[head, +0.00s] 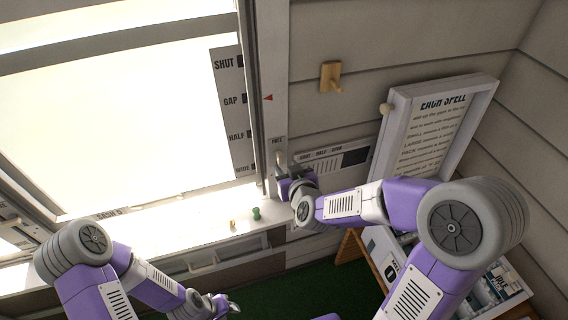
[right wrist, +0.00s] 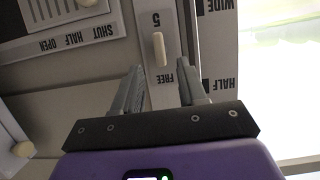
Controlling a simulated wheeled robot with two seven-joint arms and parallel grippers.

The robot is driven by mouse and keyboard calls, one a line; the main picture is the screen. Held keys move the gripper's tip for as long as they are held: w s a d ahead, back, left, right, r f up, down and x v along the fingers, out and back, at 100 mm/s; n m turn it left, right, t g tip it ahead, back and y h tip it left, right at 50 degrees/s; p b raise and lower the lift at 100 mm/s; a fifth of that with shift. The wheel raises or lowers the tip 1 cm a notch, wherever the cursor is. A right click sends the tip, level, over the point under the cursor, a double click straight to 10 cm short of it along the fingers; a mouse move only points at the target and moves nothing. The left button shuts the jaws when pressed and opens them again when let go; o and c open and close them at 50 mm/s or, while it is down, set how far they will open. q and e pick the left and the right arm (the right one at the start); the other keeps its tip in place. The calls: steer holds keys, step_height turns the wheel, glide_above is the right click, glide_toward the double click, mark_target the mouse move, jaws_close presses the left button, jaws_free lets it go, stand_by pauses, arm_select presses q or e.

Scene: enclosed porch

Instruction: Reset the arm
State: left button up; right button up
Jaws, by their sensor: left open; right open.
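My right gripper (head: 284,178) is raised at the window's right frame post. In the right wrist view its two grey fingers (right wrist: 160,88) stand apart, with nothing between their tips. A cream lever (right wrist: 158,48) on the post, between labels "5" and "FREE", lies just beyond the gap; I cannot tell how far beyond. My right arm reaches in from the lower right, bent at the elbow. My left gripper (head: 228,306) is low at the bottom of the head view, below the sill, open and holding nothing visible. My left arm is folded at the lower left.
A bright window (head: 120,120) fills the left, with a SHUT/GAP/HALF/WIDE scale (head: 232,110) beside it. A green peg (head: 256,213) stands on the sill. A vent panel (head: 335,160), a framed notice board (head: 430,130) and a wooden wall hook (head: 331,76) are close to my right arm.

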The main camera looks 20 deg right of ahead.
steer(key=shift+s+r, duration=0.15)
steer(key=shift+s, duration=0.25)
steer(key=s+a+f+m+g+y+b, duration=0.1)
steer(key=s+f+g, duration=0.2)
steer(key=f, duration=0.9)
steer(key=s+a+f+g+y+b, duration=0.15)
steer(key=s+f+g, duration=0.25)
steer(key=f, duration=0.7)
steer(key=s+a+f+m+g, duration=0.1)
steer(key=s+a+f+g, duration=0.1)
steer(key=s+f, duration=0.5)
steer(key=s+a+f+m+g+y+b, duration=0.1)
steer(key=s+f+g, duration=0.3)
steer(key=s+f, duration=0.3)
steer(key=shift+s+a+f, duration=0.3)
steer(key=shift+s+a, duration=0.05)
